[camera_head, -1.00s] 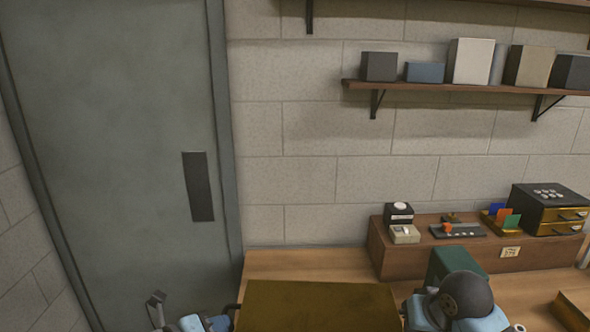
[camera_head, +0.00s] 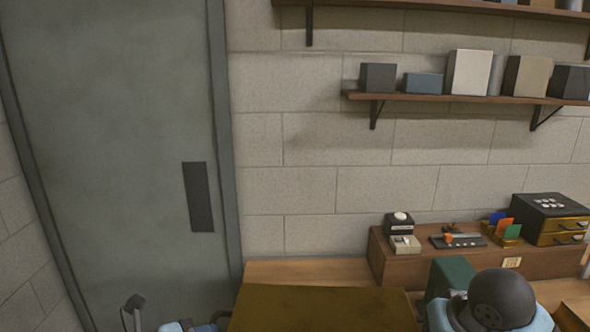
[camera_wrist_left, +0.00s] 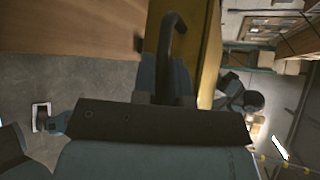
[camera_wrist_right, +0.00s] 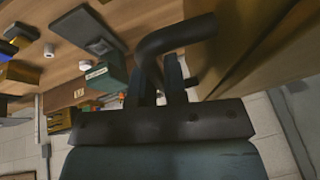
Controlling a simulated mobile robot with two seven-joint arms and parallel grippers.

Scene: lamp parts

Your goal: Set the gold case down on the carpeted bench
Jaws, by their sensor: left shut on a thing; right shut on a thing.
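The gold case (camera_head: 320,310) is at the bottom of the head view, its flat top showing and its lower part cut off by the frame. In the left wrist view my left gripper (camera_wrist_left: 167,68) is shut on a black handle at the side of the case (camera_wrist_left: 209,55). In the right wrist view my right gripper (camera_wrist_right: 163,78) is shut on the other black handle, beside the case (camera_wrist_right: 250,45). Both grippers' fingers are out of the head view. I cannot make out a carpeted bench in any view.
A wooden bench (camera_head: 262,273) runs along the wall behind the case. A grey door (camera_head: 110,150) is at left; shelves (camera_head: 480,98) hang above.

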